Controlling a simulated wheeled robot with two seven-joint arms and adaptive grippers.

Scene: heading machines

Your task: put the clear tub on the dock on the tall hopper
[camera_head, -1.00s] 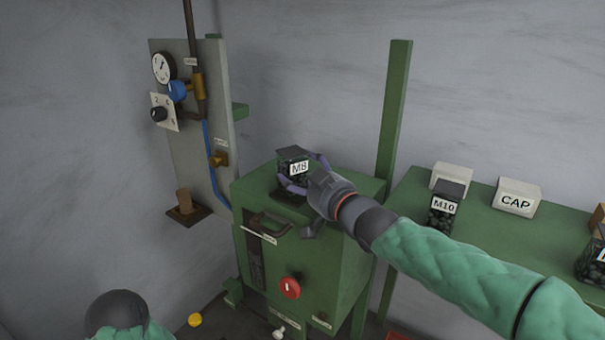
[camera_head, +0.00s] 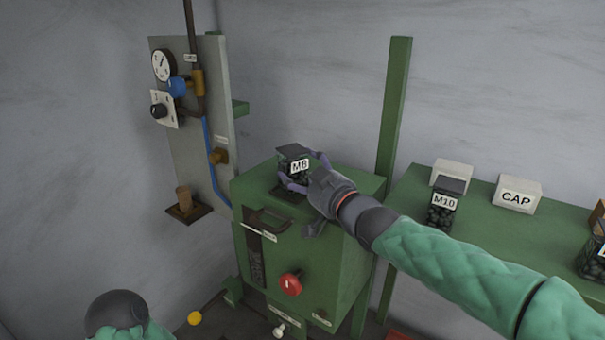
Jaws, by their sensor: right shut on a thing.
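A clear tub labelled M8 (camera_head: 296,162), with dark contents and a dark lid, is upright at the top of the tall green hopper (camera_head: 330,256). A dark dock plate (camera_head: 287,195) shows under the tub on the hopper's top. I cannot tell whether the tub rests fully on it. My right gripper (camera_head: 303,172) is shut on the tub from the right, its purple fingers around both sides. My left arm (camera_head: 117,312) shows only as a rounded part at the bottom left; its gripper is not in view.
Another clear tub labelled M10 (camera_head: 441,203), a white CAP box (camera_head: 516,195) and a second white box (camera_head: 452,173) stand on the green bench at right. A green post (camera_head: 394,110) rises behind the hopper. A gauge panel (camera_head: 190,130) is at left.

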